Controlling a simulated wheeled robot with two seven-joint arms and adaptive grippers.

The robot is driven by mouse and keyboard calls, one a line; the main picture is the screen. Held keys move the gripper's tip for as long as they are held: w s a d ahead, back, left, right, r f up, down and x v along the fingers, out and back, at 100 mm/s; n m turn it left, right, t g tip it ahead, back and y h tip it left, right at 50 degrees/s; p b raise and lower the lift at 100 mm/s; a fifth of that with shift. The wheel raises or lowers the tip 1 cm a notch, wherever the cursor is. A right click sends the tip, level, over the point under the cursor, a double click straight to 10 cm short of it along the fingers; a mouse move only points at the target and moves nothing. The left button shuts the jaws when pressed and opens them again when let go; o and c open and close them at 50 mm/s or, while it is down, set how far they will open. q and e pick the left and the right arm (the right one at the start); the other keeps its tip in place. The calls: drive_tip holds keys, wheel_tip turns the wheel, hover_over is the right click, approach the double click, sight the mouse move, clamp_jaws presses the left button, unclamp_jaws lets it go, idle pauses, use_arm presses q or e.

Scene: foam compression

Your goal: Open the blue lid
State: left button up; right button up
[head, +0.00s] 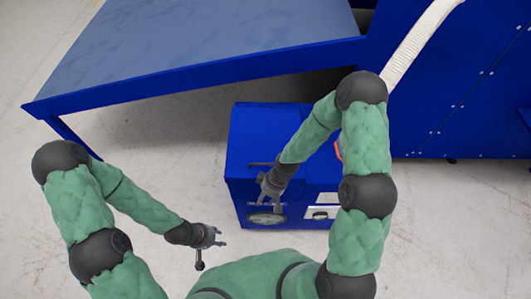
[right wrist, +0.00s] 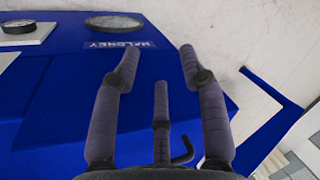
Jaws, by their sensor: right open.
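The blue lid (head: 250,130) is the top of a blue box in the middle of the head view and looks closed. A thin dark bar (head: 261,165) sits near its front edge. My right gripper (head: 265,203) is at the box's front edge, fingers spread, with nothing seen between them. In the right wrist view, the open fingers (right wrist: 160,52) are over blue surface; a dark rod and hook show between them, and I cannot tell whether they are a handle. My left gripper (head: 211,250) is left of the box, fingers apart and empty.
The box front has a round gauge (head: 266,218) and white panels (head: 321,212). A large blue sloping table (head: 200,50) stands behind, and a tall blue machine (head: 465,100) with a pale hose (head: 420,45) at the right. Bare floor lies left of the box.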

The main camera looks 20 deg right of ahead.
drive_tip(key=w+r+n, duration=0.2)
drive_tip(key=w, duration=0.1)
drive_tip(key=w+d+r+n+h, duration=0.1)
drive_tip(key=w+r+n, duration=0.1)
drive_tip(key=w+r, duration=0.1)
drive_tip(key=w+r+n+h, duration=0.1)
drive_tip(key=w+r+n, duration=0.1)
drive_tip(key=w+r, duration=0.1)
drive_tip(key=shift+d+r, duration=0.25)
drive_tip(key=shift+d, duration=0.1)
drive_tip(key=w+d+r+n+h, duration=0.2)
drive_tip(key=w+r+n, duration=0.2)
drive_tip(key=r, duration=0.3)
drive_tip(key=b, duration=0.1)
hover_over(266, 160)
drive_tip(key=s, duration=0.3)
drive_tip(key=f, duration=0.7)
drive_tip(key=a+f, duration=0.1)
drive_tip(key=f, duration=0.2)
drive_tip(key=shift+s+f, duration=0.15)
drive_tip(key=shift+f, duration=0.15)
clamp_jaws()
